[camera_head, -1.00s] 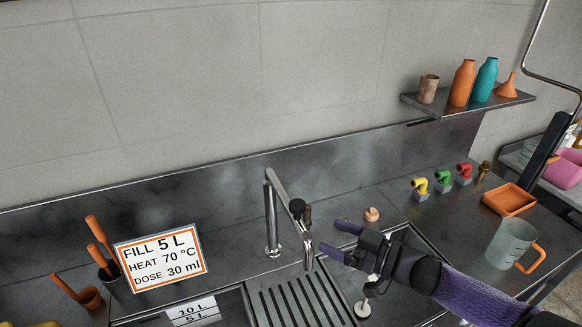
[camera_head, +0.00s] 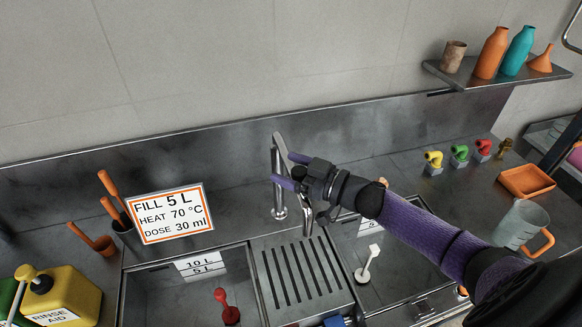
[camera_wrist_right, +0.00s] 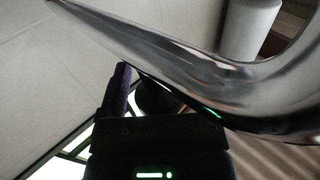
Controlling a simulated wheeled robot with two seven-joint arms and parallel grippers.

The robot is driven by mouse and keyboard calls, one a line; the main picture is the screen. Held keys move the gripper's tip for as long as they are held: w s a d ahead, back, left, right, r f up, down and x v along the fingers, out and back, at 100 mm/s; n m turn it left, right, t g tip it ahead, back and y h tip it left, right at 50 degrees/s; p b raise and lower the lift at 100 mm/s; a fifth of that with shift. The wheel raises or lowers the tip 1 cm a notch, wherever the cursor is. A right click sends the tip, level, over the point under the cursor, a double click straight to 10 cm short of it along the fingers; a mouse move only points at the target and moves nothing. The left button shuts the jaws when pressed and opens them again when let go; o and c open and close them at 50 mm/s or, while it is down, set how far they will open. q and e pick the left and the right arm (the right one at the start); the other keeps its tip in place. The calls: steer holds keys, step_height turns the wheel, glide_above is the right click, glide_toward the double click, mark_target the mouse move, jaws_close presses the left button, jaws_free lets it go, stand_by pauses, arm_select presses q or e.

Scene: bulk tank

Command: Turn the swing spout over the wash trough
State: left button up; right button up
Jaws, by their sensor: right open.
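The swing spout (camera_head: 293,150) is a chrome pipe on an upright post behind the sinks. Its outlet end points forward over the ribbed drainboard between two basins; it crosses close up in the right wrist view (camera_wrist_right: 205,75). My right gripper (camera_head: 288,171) is open, its two purple fingers at the spout, one above the other in the head view. I cannot tell whether they touch the pipe. The left basin (camera_head: 150,283) and right basin (camera_head: 400,285) both carry level labels; which is the wash trough is not marked. My left gripper is not in view.
A sign (camera_head: 170,213) stands behind the left basin, near orange-handled tools. A yellow rinse-aid jug (camera_head: 68,292) is front left. Coloured taps (camera_head: 459,155), an orange tray (camera_head: 526,181) and a clear jug (camera_head: 520,225) stand right. My right arm covers part of the right basin.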

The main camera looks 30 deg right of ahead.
jaws_close()
stand_by(0.3)
